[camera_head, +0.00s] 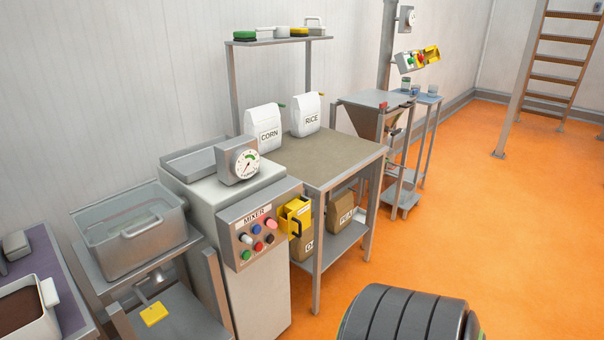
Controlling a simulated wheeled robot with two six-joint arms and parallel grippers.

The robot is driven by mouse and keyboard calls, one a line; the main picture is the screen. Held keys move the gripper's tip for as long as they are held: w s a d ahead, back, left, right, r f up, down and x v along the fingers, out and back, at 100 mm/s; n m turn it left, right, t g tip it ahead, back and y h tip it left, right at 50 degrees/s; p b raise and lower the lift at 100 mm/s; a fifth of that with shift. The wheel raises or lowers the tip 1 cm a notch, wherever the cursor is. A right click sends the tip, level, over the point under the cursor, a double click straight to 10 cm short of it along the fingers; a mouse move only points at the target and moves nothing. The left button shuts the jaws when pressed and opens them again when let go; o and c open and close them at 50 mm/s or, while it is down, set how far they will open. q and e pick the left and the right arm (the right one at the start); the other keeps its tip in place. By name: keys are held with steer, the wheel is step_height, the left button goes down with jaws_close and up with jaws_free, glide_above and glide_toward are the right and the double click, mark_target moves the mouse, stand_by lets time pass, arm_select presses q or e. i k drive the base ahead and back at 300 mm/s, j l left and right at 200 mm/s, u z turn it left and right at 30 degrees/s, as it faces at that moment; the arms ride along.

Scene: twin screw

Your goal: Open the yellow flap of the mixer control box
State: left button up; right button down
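The mixer control box (262,228) is a grey panel labelled MIXER on the front of a tall light grey cabinet. Neither of my grippers shows in the head view, and nothing is seen touching the flap.
A round gauge (245,163) sits on the cabinet. To its right stands a table (335,160) with CORN and RICE bags. A metal tub (130,232) is at left. A dark ribbed form (405,318) fills the bottom right. Orange floor (440,250) is open at right.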

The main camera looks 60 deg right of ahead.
mark_target(298, 211)
steer(key=z, duration=1.95)
